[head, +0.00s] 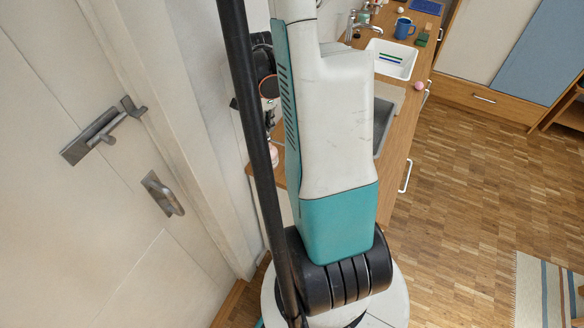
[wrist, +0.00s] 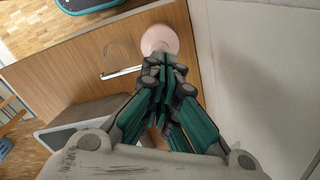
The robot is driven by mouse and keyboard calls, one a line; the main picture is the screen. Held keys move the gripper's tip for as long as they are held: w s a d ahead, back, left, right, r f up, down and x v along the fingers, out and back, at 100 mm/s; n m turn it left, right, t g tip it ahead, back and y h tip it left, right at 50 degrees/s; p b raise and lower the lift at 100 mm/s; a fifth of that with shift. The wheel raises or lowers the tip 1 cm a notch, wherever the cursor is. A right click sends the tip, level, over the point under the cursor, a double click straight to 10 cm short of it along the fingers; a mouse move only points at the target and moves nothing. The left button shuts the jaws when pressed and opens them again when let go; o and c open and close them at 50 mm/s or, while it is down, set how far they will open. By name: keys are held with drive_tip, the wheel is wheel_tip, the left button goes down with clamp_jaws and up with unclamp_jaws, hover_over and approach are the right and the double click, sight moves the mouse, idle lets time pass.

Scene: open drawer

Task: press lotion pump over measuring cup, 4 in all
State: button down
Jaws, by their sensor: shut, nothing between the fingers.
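My gripper (wrist: 163,68) is shut and empty in the wrist view, its fingers pointing toward a pale pink round thing (wrist: 158,37). The fingertips overlap its lower edge in the picture; I cannot tell whether they touch it. This may be the lotion pump or its bottle, but its shape is mostly hidden. In the head view a pink thing (head: 274,156) shows in part behind my arm, near the counter's near end. I cannot make out a measuring cup in either view.
A wooden counter (head: 398,124) runs back beside the wall, with a white basin (head: 392,58), a blue mug (head: 404,28) and a pink ball (head: 419,86). A door (head: 60,200) stands at left. The wooden floor (head: 465,165) at right is mostly clear.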

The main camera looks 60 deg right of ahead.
sight(266, 136)
drive_tip(key=shift+f, duration=0.2)
idle(0.4)
drive_tip(key=shift+f+b, duration=1.45)
drive_tip(key=shift+b, duration=0.1)
drive_tip(key=shift+r, duration=0.1)
drive_tip(key=shift+r+p, duration=1.05)
drive_tip(key=shift+r, duration=0.5)
drive_tip(key=shift+f, duration=0.2)
